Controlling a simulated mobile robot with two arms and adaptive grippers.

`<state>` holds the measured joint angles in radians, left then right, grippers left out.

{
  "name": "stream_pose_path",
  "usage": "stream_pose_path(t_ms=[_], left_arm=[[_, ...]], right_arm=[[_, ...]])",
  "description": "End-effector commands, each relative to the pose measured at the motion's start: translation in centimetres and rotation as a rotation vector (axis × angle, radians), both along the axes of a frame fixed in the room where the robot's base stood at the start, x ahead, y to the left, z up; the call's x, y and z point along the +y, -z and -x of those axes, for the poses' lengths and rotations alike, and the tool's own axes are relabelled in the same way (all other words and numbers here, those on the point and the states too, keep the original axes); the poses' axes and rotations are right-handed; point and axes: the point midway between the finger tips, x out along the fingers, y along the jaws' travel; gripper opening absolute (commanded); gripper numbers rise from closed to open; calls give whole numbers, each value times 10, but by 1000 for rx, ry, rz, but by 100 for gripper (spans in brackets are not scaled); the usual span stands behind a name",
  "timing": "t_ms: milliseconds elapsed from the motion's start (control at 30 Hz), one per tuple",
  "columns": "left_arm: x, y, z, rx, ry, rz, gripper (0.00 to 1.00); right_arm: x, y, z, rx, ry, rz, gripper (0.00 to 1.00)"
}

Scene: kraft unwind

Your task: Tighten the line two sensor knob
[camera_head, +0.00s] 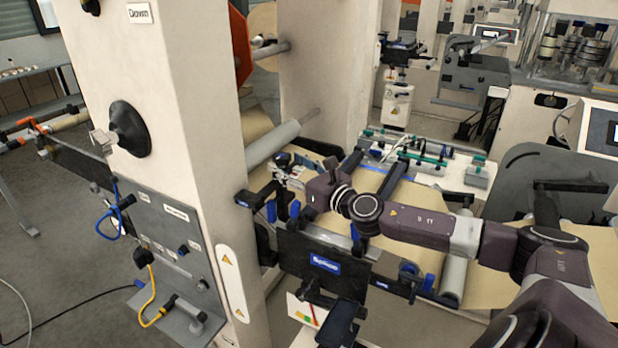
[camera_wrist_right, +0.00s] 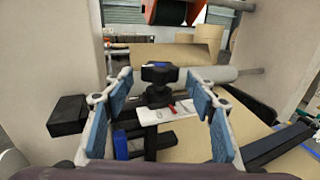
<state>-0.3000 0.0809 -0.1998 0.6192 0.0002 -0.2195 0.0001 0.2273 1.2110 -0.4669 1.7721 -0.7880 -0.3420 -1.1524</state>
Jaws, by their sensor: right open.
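My right gripper (camera_head: 282,172) reaches in from the right in the head view, over the web frame beside the beige column. In the right wrist view its two blue-padded fingers (camera_wrist_right: 163,115) are open. A black knob (camera_wrist_right: 158,74) on a stem stands upright beyond and between the fingers, not gripped. The knob's base sits on a pale plate (camera_wrist_right: 168,111) with small red marks. In the head view the knob is small and close to the fingers, and I cannot tell its exact gap. I cannot read a line number on it. My left gripper is not in view.
The beige column (camera_head: 190,120) stands just left of the gripper. A grey roller (camera_wrist_right: 215,73) and a brown paper roll (camera_wrist_right: 168,54) lie behind the knob. A black box labelled in blue (camera_head: 325,262) sits below the arm. Black bars (camera_wrist_right: 275,145) flank the gripper.

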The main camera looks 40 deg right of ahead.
Motion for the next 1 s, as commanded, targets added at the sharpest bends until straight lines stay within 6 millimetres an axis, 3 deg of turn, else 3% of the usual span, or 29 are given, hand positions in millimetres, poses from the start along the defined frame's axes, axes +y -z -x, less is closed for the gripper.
stream_pose_path(t_ms=[400, 1000], left_arm=[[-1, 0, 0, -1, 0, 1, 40], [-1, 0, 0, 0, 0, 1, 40]], right_arm=[[-2, 2, 43, 6, 1, 5, 52], [2, 1, 81, 5, -6, 9, 52]])
